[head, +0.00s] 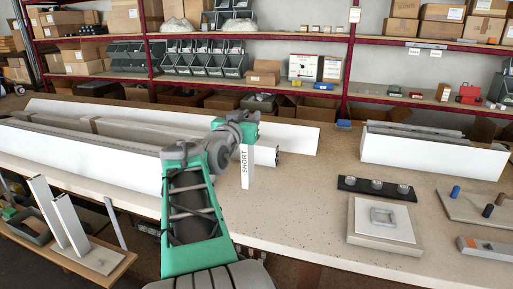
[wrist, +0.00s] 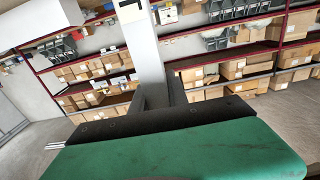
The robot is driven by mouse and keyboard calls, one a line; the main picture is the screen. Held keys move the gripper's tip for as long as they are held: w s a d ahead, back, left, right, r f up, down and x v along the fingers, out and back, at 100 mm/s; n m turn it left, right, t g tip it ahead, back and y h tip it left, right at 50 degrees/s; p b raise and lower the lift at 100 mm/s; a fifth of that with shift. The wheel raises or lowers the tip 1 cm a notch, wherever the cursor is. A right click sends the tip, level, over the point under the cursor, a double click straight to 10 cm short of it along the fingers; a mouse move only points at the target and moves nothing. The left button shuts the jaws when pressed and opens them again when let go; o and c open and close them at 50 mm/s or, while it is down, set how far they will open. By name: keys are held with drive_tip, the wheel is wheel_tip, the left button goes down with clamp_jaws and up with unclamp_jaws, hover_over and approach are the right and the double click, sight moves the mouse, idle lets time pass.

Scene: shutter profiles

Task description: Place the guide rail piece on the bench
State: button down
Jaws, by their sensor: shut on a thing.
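The guide rail piece (head: 246,168) is a white upright bar with the word SHORT written along it. It hangs below my gripper (head: 248,140) over the bench (head: 300,215); I cannot tell whether its lower end touches the top. In the wrist view the piece (wrist: 147,50) runs up from between the two dark fingers of my gripper (wrist: 157,97), which are shut on it. The fingertips are partly hidden in the head view.
Long white profiles (head: 90,150) lie at the back left of the bench. A white box-like profile (head: 430,158), a black strip with knobs (head: 376,188) and a white plate (head: 382,222) stand right. A side stand (head: 100,260) holds upright white pieces. The bench's front middle is clear.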

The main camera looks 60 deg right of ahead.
drive_tip(key=w+d+f, duration=0.1)
drive_tip(key=d+f, duration=0.4)
drive_tip(key=f, duration=0.4)
drive_tip(key=shift+d, duration=0.15)
drive_tip(key=shift+f, duration=0.15)
drive_tip(key=shift+f, duration=0.15)
drive_tip(key=c, duration=1.3)
unclamp_jaws()
